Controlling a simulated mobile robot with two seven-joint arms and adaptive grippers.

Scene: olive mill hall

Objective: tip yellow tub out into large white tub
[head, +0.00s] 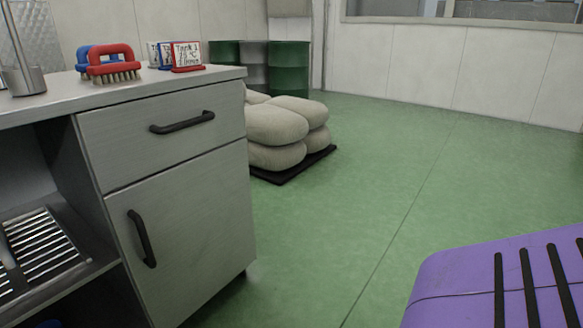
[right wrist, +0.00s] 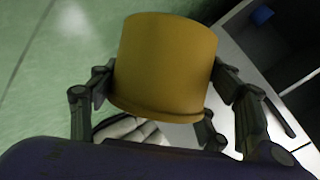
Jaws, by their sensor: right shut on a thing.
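The yellow tub (right wrist: 165,62) fills the middle of the right wrist view. My right gripper (right wrist: 163,80) is shut on it, with dark fingers on its left and right sides. I see the tub's smooth outer wall and a ridge along its lower edge in the picture. Its inside and contents are hidden. The head view shows neither the tub nor either gripper. I see no large white tub in either view. My left gripper is not in view.
A grey cabinet (head: 178,190) stands at left in the head view. On its top (head: 130,92) are a red brush (head: 112,60), a blue brush (head: 84,56), small signs (head: 187,54) and a metal container (head: 22,80). Beyond are sacks (head: 277,122) and green drums (head: 288,68). Green floor (head: 400,170) is clear.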

